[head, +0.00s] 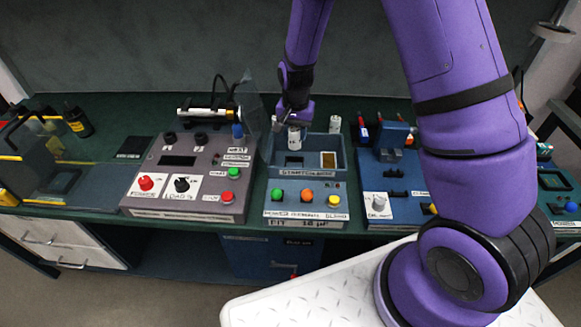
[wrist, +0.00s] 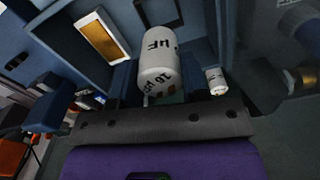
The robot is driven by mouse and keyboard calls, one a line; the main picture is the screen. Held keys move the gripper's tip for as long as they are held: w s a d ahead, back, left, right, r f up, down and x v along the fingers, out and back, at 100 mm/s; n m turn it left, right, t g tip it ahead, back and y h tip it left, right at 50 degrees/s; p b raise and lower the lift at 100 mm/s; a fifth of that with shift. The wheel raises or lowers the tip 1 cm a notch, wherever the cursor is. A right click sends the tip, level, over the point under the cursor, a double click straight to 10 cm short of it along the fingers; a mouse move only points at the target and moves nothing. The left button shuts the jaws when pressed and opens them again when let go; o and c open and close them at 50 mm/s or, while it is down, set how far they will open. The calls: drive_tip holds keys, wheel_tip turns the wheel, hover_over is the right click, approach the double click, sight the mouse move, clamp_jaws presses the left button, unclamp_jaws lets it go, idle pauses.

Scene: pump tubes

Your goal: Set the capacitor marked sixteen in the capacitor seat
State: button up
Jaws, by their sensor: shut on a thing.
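The white capacitor (head: 294,138) hangs upright from my gripper (head: 294,120), over the blue open-topped box (head: 340,165) in the head view. In the wrist view, the capacitor (wrist: 159,60) sits between the fingers of my gripper (wrist: 157,82), with "16" and "uF" printed on it. My gripper is shut on it. A dark square opening (head: 294,161), which looks like the capacitor seat, is in the box floor below the capacitor. In the wrist view this opening (wrist: 160,10) lies just beyond the capacitor's far end; I see no contact between them.
A gold plate (head: 328,160) lies right of the opening. A second white capacitor (head: 335,124) stands behind the box. A clear upright panel (head: 252,108) is close on the left. The blue device (head: 393,185) stands to the right. A front label (head: 297,223) reads "FIT 16 µF".

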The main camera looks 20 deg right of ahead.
wheel_tip(320, 180, down, 9)
drive_tip(key=shift+f, duration=0.1)
idle(0.4)
drive_tip(key=shift+f, duration=0.1)
drive_tip(key=o, duration=0.9)
drive_tip(key=shift+o, duration=0.2)
